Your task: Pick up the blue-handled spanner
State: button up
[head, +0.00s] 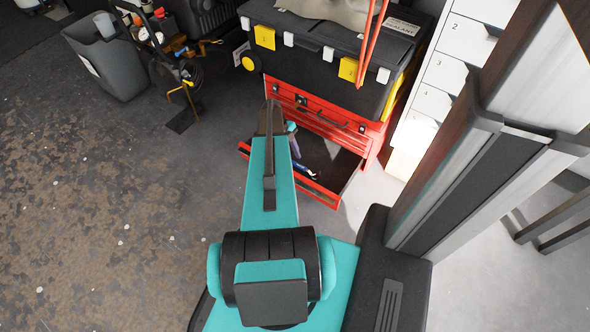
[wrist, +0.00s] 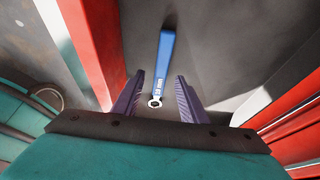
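The blue-handled spanner (wrist: 164,62) lies on the dark floor of an open red drawer. In the wrist view its blue handle points up the picture and its ring end is nearest me. My gripper (wrist: 161,88) is open, with its two purple fingers on either side of the spanner's ring end and apart from it. In the head view the spanner (head: 304,170) shows as a small blue and silver piece in the drawer. My arm and gripper partly block the drawer there.
The drawer (head: 322,192) belongs to a red tool chest (head: 352,131), with a black toolbox (head: 320,62) on top. Red drawer walls stand close on both sides of my gripper. White drawers (head: 440,72) stand at right. A grey bin (head: 108,62) stands at far left, with open floor before it.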

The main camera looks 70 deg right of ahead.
jog(key=shift+x, duration=1.2)
jog(key=shift+c, duration=0.4)
grip_shut()
